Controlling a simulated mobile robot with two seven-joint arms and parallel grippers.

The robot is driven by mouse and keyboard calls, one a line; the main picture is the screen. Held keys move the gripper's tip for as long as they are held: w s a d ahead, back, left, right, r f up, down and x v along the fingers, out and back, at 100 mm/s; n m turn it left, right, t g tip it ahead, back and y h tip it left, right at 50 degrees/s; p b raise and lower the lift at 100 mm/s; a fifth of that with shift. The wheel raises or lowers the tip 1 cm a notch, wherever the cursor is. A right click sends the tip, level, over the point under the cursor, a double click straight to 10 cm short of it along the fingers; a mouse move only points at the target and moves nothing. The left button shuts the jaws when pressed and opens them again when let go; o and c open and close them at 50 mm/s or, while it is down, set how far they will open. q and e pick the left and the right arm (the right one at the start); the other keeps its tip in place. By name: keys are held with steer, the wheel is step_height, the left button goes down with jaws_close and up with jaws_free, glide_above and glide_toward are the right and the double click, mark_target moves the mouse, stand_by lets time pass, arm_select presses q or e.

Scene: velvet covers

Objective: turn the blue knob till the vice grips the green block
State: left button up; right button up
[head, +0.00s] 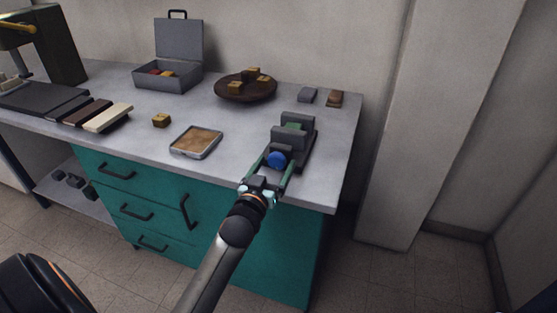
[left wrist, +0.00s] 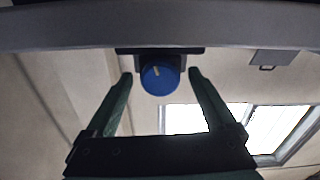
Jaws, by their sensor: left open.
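The vice (head: 297,138) is a dark grey block-shaped device near the right end of the bench. A green block (head: 294,127) sits between its jaws; I cannot tell whether the jaws touch it. The blue knob (head: 277,159) is on the vice's near end. It also shows in the left wrist view (left wrist: 160,79), with a small pale mark near its top. My left gripper (head: 274,165) is open, with its green fingers on either side of the knob. In the left wrist view the fingertips (left wrist: 160,73) stand apart from the knob, with gaps on both sides. My right gripper is not seen.
The grey worktop (head: 240,148) has a shallow tray (head: 196,141), a small yellowish cube (head: 161,120) and a round brown dish (head: 246,89) left of the vice. An open grey case (head: 167,76) stands at the back. Two small blocks lie behind the vice.

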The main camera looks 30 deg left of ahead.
arm_select(q)
steer(key=shift+w, duration=0.15)
steer(key=shift+c, duration=0.2)
steer(key=c, duration=1.3)
steer(key=shift+r, duration=0.1)
